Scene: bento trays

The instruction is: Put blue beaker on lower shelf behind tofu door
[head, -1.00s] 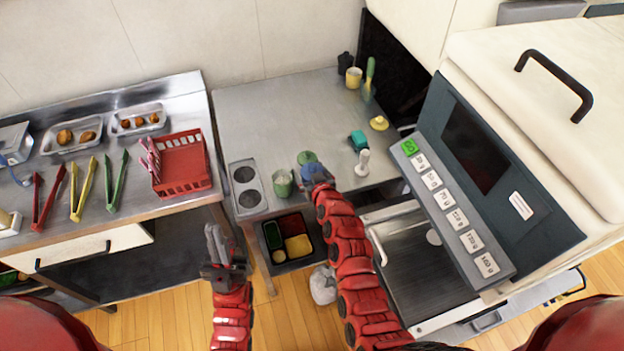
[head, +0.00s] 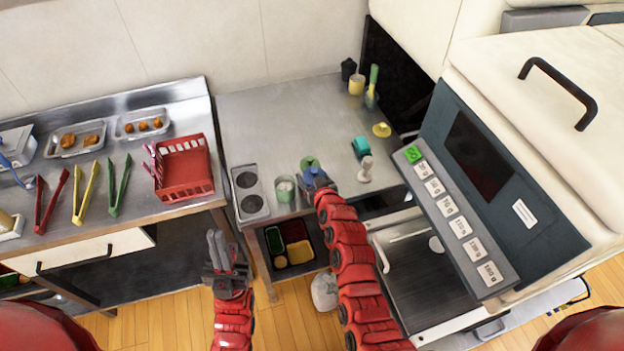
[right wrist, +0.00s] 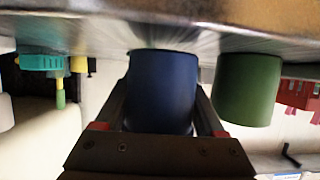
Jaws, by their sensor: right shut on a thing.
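The blue beaker (head: 313,173) is at the front of the steel counter, held by my right gripper (head: 318,185). In the right wrist view the blue beaker (right wrist: 160,92) fills the space between the two fingers, which are shut on it. Its base is close to the steel surface; I cannot tell whether they touch. A green beaker (right wrist: 247,90) stands right beside it. My left gripper (head: 222,255) is empty, with its fingers apart, in front of the counter gap. I cannot make out a tofu door or tofu label.
A pale green cup (head: 285,190) and a two-well holder (head: 249,190) stand left of the beakers. A white bottle (head: 365,170) stands right. A large machine (head: 480,190) blocks the right side.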

